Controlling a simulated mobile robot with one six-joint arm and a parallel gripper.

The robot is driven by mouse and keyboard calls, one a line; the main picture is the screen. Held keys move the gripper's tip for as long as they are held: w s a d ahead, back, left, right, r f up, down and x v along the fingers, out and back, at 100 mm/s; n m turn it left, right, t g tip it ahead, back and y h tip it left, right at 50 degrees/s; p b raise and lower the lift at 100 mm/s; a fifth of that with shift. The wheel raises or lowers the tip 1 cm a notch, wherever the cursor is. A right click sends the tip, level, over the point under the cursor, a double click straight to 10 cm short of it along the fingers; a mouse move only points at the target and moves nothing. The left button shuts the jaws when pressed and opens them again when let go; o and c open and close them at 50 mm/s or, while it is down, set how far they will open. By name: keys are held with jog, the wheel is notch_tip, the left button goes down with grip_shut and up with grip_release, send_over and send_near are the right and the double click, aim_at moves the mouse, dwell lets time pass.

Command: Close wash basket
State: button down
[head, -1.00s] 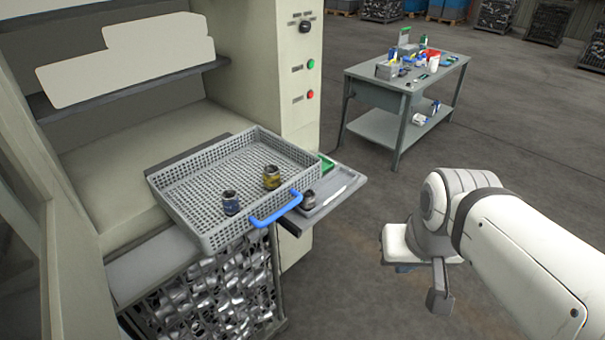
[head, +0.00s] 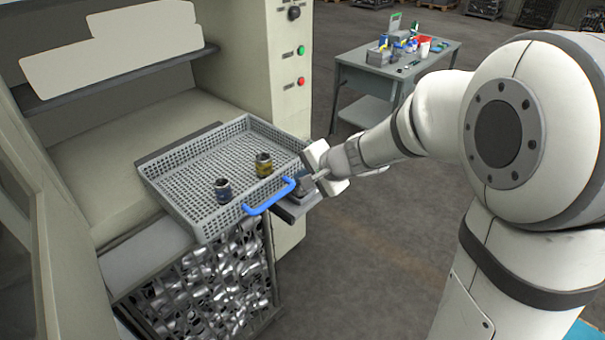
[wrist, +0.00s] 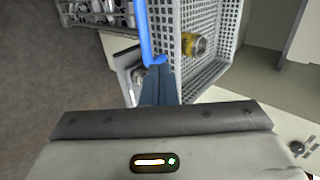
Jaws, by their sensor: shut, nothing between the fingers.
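The wash basket (head: 165,172) is a grey mesh tray, pulled out from the machine's opening. A blue handle (head: 270,196) is on its front wall. Two small parts, one blue-grey (head: 223,190) and one yellowish (head: 263,164), stand inside it. My gripper (head: 318,178) is just right of the basket's front right corner, beside the handle's right end. In the wrist view, my shut fingers (wrist: 159,84) point at the end of the blue handle (wrist: 144,28), with the basket (wrist: 215,48) just to the right. I cannot tell whether they touch the handle.
A cage of metal parts (head: 215,285) stands below the basket. The machine's control column (head: 290,100) rises behind. A work table (head: 375,72) with containers is farther back. Floor in front is clear.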

aim_at(276, 185)
jog(key=x, duration=0.8)
jog(key=shift+w+a+f, duration=0.15)
jog(key=shift+a+f, duration=0.1)
